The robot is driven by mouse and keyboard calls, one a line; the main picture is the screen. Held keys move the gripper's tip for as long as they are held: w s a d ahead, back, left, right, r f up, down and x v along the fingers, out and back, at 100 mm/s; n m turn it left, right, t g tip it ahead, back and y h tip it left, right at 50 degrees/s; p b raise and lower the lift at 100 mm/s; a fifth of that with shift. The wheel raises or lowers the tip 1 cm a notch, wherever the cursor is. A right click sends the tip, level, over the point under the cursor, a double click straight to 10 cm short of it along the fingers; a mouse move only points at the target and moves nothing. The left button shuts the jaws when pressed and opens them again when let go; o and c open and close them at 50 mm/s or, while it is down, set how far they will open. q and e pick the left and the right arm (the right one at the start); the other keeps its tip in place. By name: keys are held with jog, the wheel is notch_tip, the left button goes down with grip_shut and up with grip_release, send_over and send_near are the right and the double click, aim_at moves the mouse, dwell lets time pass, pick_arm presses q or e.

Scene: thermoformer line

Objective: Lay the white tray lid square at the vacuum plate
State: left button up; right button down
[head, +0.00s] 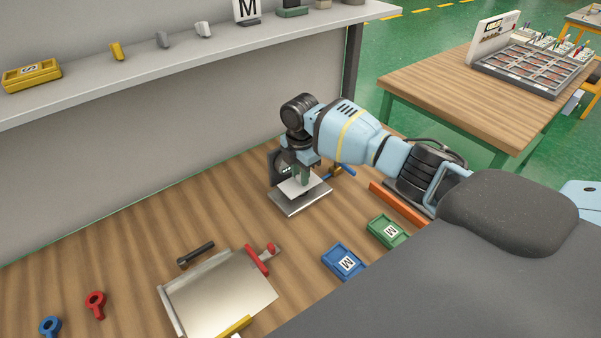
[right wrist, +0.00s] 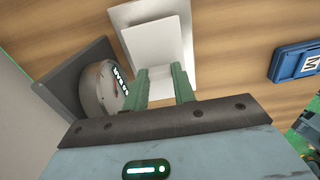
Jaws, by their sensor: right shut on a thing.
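My right gripper (head: 302,174) is shut on the white tray lid (head: 298,188) and hangs over the vacuum plate. The lid also shows in the right wrist view (right wrist: 158,42), reaching out from between the green fingers (right wrist: 160,82). The vacuum plate is a flat grey metal plate (head: 300,205) on the wooden bench, and it shows behind the lid in the right wrist view (right wrist: 207,50). The lid overlaps the plate and covers much of it. I cannot tell whether the lid touches the plate. My left gripper is not in view.
A round gauge on a dark panel (right wrist: 100,84) stands close beside the right gripper. A blue-handled lever (head: 345,170) is at the plate's right. Blue (head: 343,261) and green (head: 387,231) M boxes lie nearer. A metal tray fixture (head: 220,296) is front left.

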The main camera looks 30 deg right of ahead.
jog(key=shift+f+b, duration=0.3)
jog(key=shift+f, duration=0.75)
jog(key=shift+r, duration=0.1)
jog(key=shift+r+p, duration=0.4)
jog(key=shift+r, duration=0.6)
dwell(0.5)
